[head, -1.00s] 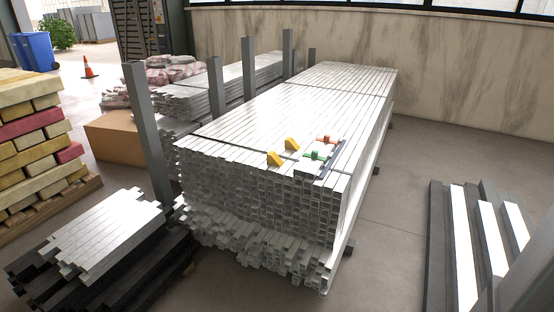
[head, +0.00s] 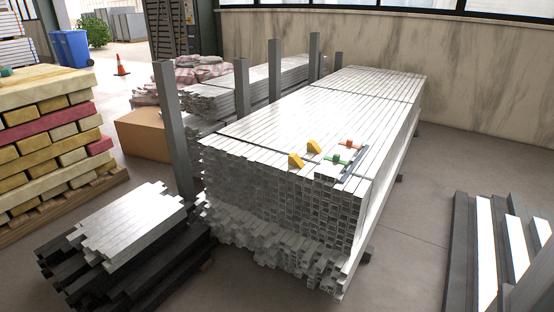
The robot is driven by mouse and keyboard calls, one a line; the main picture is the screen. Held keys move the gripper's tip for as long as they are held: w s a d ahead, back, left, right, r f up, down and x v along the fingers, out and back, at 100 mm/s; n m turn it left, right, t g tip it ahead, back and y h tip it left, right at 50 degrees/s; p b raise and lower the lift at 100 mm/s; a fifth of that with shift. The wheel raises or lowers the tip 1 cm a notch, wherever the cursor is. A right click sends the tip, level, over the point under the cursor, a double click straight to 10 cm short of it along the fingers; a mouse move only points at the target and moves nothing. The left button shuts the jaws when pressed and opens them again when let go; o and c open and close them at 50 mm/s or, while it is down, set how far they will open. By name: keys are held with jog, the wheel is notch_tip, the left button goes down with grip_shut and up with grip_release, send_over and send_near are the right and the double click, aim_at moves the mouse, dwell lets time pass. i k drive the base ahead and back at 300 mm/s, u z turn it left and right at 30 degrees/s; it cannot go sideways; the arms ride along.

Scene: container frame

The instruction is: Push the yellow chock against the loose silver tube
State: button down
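Two small yellow chocks lie on top of the large stack of silver tubes (head: 300,115), near its front end. One yellow chock (head: 296,160) is nearer the front edge and the other yellow chock (head: 313,146) is a little behind it and to the right. A short silver tube (head: 331,168) seems to lie raised on the stack right of the chocks, with a visible gap to them. A green piece (head: 336,159) and an orange piece (head: 351,144) sit beside or on it; I cannot tell which. My gripper is not in view.
Grey upright posts (head: 175,125) stand along the stack's left side. A low pile of tubes (head: 130,225) lies at front left, and dark and white beams (head: 487,250) at right. Planks (head: 50,145) are stacked at left. Floor (head: 415,220) between stack and beams is clear.

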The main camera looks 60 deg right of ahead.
aim_at(294, 160)
jog(key=i, duration=0.9)
